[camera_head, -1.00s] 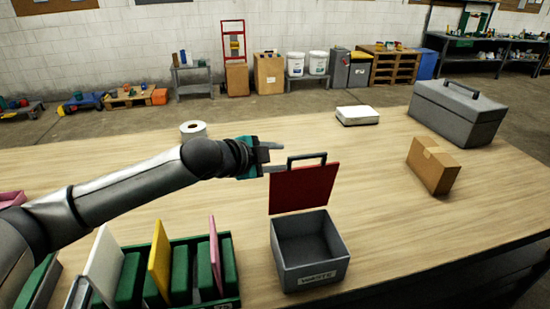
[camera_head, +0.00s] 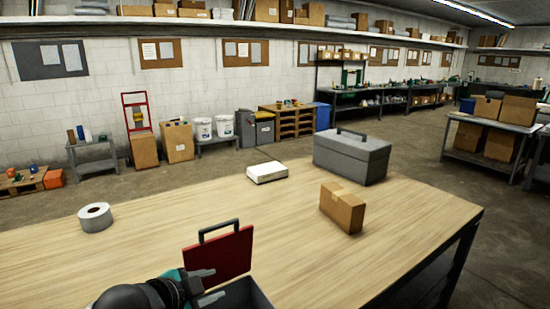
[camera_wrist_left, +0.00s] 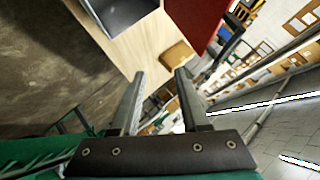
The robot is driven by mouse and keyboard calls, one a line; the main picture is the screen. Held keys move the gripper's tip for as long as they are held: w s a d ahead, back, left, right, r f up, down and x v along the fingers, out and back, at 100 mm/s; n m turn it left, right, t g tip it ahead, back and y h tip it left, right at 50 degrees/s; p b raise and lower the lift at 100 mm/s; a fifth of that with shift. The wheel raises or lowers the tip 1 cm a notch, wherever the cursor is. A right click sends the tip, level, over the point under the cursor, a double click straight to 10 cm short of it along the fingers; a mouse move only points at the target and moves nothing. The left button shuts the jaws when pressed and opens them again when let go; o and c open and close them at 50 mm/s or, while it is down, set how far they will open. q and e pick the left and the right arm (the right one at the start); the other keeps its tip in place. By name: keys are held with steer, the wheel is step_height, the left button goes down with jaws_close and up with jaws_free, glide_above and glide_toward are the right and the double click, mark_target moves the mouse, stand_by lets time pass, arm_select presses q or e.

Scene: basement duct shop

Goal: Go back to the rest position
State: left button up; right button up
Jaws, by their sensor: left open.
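My left gripper (camera_head: 210,286) is open and empty at the bottom of the head view. My right gripper is in neither view.
The table's right edge is near the toolbox. The table's middle is largely clear.

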arm_select(q)
steer(key=s+a+f+n+g+y, duration=0.15)
steer(key=s+f+n, duration=0.3)
steer(key=s, duration=0.45)
steer(key=s+f+n+g+y, duration=0.1)
steer(key=s+f+n+g, duration=0.3)
steer(key=s, duration=0.5)
steer(key=s+a+f+n+g+y, duration=0.15)
steer(key=s+f+n, duration=0.3)
steer(key=s, duration=0.45)
step_height(320, 180, down, 32)
steer(key=s+m+g+b, duration=0.1)
steer(key=s+b, duration=0.1)
steer(key=b, duration=0.8)
steer(key=s+a+f+b, duration=0.1)
steer(key=s+f+b, duration=0.2)
steer(key=s+f, duration=0.4)
steer(key=s+a+f+g+b, duration=0.1)
steer(key=s+f+b, duration=0.3)
steer(key=s+f, duration=0.4)
step_height(320, 180, down, 6)
steer(key=shift+f+m+b, duration=0.1)
steer(key=shift+m+b, duration=0.2)
steer(key=shift+s, duration=0.2)
